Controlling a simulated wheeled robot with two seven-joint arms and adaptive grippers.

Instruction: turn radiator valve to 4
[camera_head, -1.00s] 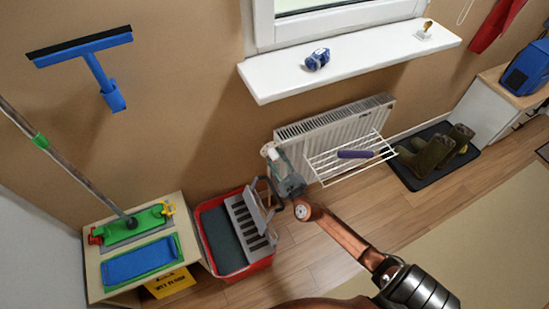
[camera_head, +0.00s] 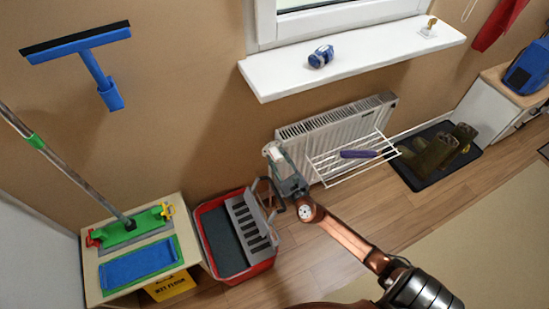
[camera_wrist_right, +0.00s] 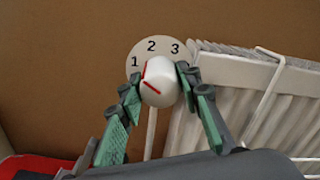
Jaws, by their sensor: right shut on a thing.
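The radiator valve is a round white knob (camera_wrist_right: 160,84) in front of a pale dial plate (camera_wrist_right: 140,54) marked 1, 2 and 3. I cannot see a 4. Red marks show on the knob's left side and face, the upper one near the 1. My right gripper (camera_wrist_right: 157,83) has a green-padded finger on each side of the knob, with the tips against it. My left gripper is not in view.
A white wire rack (camera_head: 340,172) with a purple item hangs on the radiator's front. A red bucket with a grey wringer (camera_head: 250,222) stands left of my right gripper. A white sill (camera_head: 375,60) juts out above. The floor in front is clear.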

